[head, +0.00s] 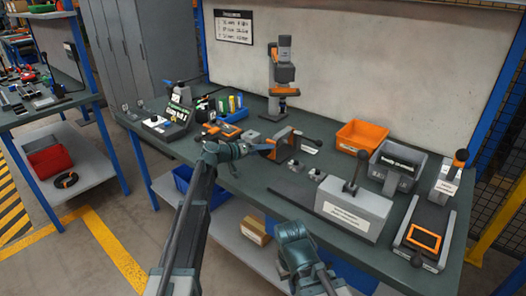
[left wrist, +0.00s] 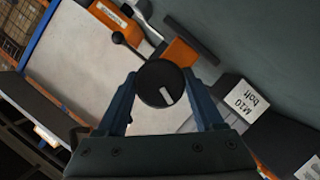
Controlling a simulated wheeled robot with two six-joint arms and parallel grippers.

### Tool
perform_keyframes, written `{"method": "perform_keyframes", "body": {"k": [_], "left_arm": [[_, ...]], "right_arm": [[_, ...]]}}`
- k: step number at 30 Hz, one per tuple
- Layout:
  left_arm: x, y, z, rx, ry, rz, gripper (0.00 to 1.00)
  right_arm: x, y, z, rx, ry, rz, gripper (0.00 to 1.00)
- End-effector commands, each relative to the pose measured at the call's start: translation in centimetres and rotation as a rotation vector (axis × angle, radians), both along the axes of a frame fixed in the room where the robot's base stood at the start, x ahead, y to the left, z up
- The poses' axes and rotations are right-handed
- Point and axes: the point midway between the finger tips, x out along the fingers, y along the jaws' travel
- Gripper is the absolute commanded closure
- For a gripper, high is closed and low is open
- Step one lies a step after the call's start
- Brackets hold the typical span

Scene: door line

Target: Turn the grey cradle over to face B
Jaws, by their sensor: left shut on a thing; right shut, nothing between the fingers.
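My left gripper (head: 266,148) reaches right over the bench to an orange and dark grey fixture (head: 285,150). In the left wrist view its fingers (left wrist: 163,95) are shut on a round black knob (left wrist: 158,84) with a white mark. Behind the knob are an orange block (left wrist: 179,53) and a dark bar (left wrist: 197,38) of the fixture. The grey cradle is not clearly distinguishable; which face is up cannot be read. My right gripper (head: 294,229) is shut and empty, in front of the bench's front edge, apart from the fixture.
A grey block with a lever (head: 352,208) stands right of the fixture. Behind are an orange bin (head: 361,135), a grey labelled bin (head: 381,178) and a press (head: 283,75).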

Motion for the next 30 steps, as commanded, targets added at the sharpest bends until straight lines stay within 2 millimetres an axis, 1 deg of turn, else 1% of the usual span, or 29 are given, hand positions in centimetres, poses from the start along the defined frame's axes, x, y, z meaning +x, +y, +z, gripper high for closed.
{"method": "perform_keyframes", "body": {"k": [6, 7, 11, 12, 19, 22, 26, 30], "left_arm": [[0.0, 0.1, 0.0, 0.002, 0.000, 0.000, 0.86], [0.0, 0.1, 0.0, 0.002, 0.000, 0.000, 0.26], [0.0, 0.0, 0.0, 0.002, 0.000, 0.000, 0.02], [0.0, 0.0, 0.0, 0.002, 0.000, 0.000, 0.01], [0.0, 0.0, 0.0, 0.001, 0.000, 0.000, 0.01], [-0.3, 0.4, 0.2, 0.002, 0.000, 0.001, 0.01], [-1.5, 1.7, 0.8, 0.001, 0.000, 0.003, 0.01], [-3.3, 4.1, 1.8, 0.002, -0.001, 0.004, 0.01]], "right_arm": [[0.0, 0.0, 0.0, 0.000, 0.000, 0.000, 1.00], [0.0, 0.0, 0.0, 0.000, 0.000, 0.000, 1.00], [0.0, 0.0, 0.0, 0.000, 0.000, 0.000, 1.00], [0.0, 0.0, 0.0, 0.000, 0.000, 0.000, 1.00], [0.0, 0.0, 0.0, 0.000, 0.000, 0.000, 1.00], [0.0, 0.0, 0.2, 0.000, 0.000, 0.000, 1.00], [0.0, 0.0, 0.8, 0.000, 0.000, 0.000, 1.00], [0.0, 0.0, 1.8, 0.000, 0.000, 0.000, 1.00]]}}
